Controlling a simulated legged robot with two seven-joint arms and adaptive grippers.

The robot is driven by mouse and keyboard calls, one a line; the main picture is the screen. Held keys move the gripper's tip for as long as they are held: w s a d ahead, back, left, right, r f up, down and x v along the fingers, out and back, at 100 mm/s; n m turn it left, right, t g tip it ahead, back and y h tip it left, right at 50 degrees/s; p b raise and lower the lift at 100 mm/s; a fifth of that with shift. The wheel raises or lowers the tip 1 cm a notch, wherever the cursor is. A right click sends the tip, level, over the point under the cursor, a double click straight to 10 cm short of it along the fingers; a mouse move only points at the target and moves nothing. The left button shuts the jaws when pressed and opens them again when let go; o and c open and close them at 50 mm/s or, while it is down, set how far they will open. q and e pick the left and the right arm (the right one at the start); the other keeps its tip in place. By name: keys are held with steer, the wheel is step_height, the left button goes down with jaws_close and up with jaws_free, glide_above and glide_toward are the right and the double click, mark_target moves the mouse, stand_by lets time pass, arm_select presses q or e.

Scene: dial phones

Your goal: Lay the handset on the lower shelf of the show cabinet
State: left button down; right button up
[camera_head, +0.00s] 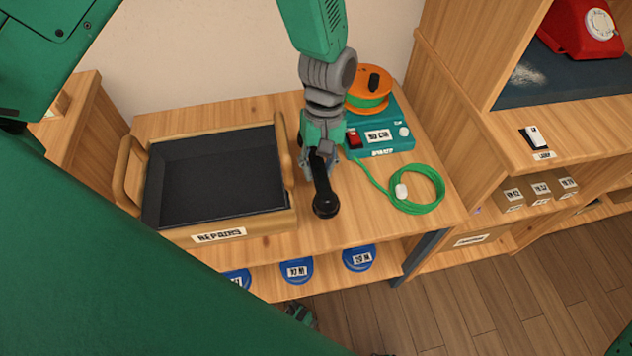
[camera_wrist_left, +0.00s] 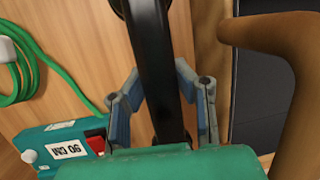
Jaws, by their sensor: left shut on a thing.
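The black handset (camera_head: 323,190) is in my left gripper (camera_head: 318,165), over the bench just right of the tray. In the left wrist view the handset (camera_wrist_left: 151,55) runs between the two fingers of the gripper (camera_wrist_left: 163,95), which are closed around it. The wooden show cabinet (camera_head: 470,75) stands at the right. A dark blue lined shelf (camera_head: 535,85) there holds a red dial phone (camera_head: 580,28).
A black-lined tray (camera_head: 220,235) labelled REPAIRS has raised wooden handles. A teal tester (camera_head: 395,138) with an orange reel (camera_head: 370,80) and a green cord coil (camera_head: 432,190) stands to the right. Blue round items (camera_head: 297,270) sit below. Small boxes (camera_head: 540,188) fill a cabinet compartment under the ledge.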

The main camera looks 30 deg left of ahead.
mark_target(313, 191)
arm_select(q)
steer(key=shift+d+f, duration=0.2)
steer(key=shift+f, duration=0.45)
steer(key=f, duration=0.1)
steer(key=a+f, duration=0.1)
steer(key=f+b, duration=0.1)
steer(key=f, duration=0.1)
steer(key=shift+a, duration=0.3)
steer(key=shift+d, duration=0.35)
steer(key=c, duration=1.3)
jaws_free()
steer(key=shift+d, duration=0.25)
steer(key=shift+c, duration=0.2)
steer(key=shift+a, duration=0.45)
steer(key=shift+d, duration=0.2)
